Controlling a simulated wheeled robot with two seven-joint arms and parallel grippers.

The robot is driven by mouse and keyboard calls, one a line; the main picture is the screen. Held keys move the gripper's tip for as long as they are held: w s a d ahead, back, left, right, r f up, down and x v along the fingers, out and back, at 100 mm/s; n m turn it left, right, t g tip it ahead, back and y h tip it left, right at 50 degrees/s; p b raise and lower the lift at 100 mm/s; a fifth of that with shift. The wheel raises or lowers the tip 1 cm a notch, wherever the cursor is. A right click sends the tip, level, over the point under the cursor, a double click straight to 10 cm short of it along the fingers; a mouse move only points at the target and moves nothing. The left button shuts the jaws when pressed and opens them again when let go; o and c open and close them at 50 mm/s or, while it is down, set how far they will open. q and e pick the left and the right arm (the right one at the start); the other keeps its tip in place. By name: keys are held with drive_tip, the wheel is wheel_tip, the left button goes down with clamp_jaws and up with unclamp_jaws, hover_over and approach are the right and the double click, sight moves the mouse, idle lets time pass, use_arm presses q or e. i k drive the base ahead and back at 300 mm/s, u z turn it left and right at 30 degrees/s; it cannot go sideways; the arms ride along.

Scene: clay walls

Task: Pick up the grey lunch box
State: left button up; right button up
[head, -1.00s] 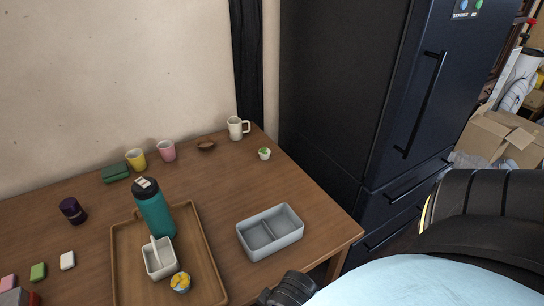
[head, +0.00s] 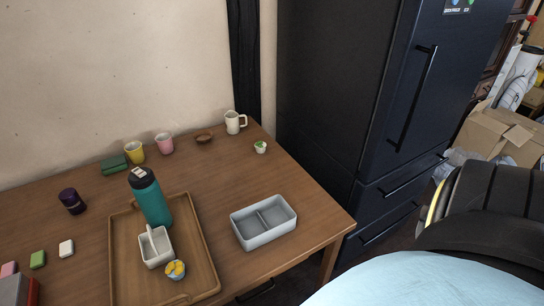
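The grey lunch box (head: 268,237) sits on the wooden table near its right edge. It is open, upright and empty, with a divider making two compartments. Nothing touches it. Neither of my grippers can be made out in the head view. A dark piece low beside the table's front edge is too little shown to name.
A wooden tray (head: 196,235) left of the lunch box holds a teal bottle (head: 152,200), a white caddy (head: 156,247) and a small yellow-topped cup (head: 175,270). Mugs (head: 235,122) stand along the back. A dark fridge (head: 335,100) rises beyond the table's right edge.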

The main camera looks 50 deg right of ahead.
sight(255, 226)
drive_tip(key=u, duration=0.5)
drive_tip(key=k, duration=0.1)
drive_tip(key=z, duration=1.45)
drive_tip(key=i, duration=0.65)
drive_tip(key=u, duration=1)
drive_tip(key=k, duration=0.5)
drive_tip(key=z, duration=1.15)
drive_tip(key=i, duration=0.5)
drive_tip(key=z, duration=0.05)
